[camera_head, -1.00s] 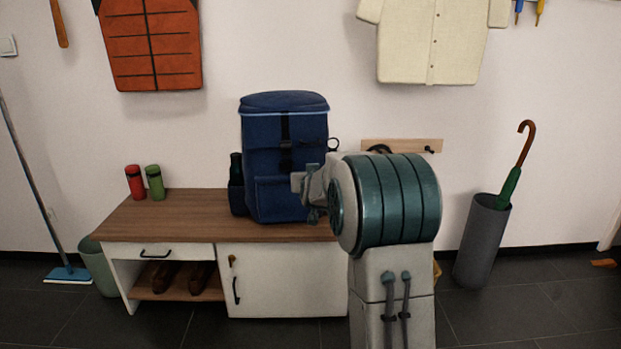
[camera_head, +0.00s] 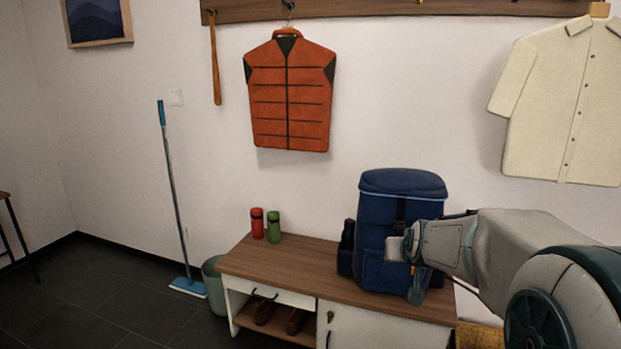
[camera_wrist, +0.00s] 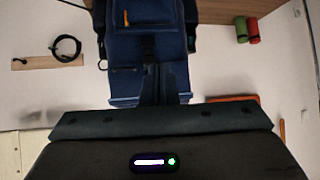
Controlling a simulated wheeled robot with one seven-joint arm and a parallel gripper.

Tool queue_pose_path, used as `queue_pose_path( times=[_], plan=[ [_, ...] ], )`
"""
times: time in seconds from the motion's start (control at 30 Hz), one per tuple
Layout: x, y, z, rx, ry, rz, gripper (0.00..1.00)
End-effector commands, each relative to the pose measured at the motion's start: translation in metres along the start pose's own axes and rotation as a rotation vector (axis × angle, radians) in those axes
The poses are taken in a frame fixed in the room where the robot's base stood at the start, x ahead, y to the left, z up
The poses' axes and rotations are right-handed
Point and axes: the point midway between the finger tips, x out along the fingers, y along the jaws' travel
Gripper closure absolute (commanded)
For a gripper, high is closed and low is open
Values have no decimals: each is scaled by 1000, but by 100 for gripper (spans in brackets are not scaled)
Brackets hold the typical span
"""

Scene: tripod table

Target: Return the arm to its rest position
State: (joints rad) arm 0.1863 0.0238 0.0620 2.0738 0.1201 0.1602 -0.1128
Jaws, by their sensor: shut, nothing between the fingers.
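My arm reaches in from the right in the head view, in front of the bench. My gripper (camera_head: 416,298) is shut and empty, its fingers pointing down in front of the blue backpack's lower right part. The blue backpack (camera_head: 385,190) stands upright on the bench top. In the wrist view my gripper's dark fingers (camera_wrist: 161,70) are together before the backpack (camera_wrist: 125,45), which appears upside down. I cannot tell whether the fingers touch it.
The wooden bench (camera_head: 300,258) holds a red bottle (camera_head: 257,223) and a green bottle (camera_head: 274,228). An orange vest (camera_head: 290,95) and a cream shirt (camera_head: 565,105) hang above. A mop (camera_head: 175,200) leans on the wall by a bin (camera_head: 214,285).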

Motion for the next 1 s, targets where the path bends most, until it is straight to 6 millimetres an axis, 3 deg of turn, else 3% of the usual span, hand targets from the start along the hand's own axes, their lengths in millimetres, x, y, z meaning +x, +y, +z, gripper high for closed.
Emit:
queue_pose_path(
  times=[0.03, 0.33, 0.7, 0.83, 1.0],
  plan=[
    [-29, -6, -11, -7, -31, -9, 100],
    [-137, -26, 4, -34, -240, -41, 100],
    [-270, -34, 30, -71, -495, -48, 100],
    [-306, -34, 41, -81, -569, -45, 100],
    [-330, -33, 52, -90, -624, -40, 100]
  ],
)
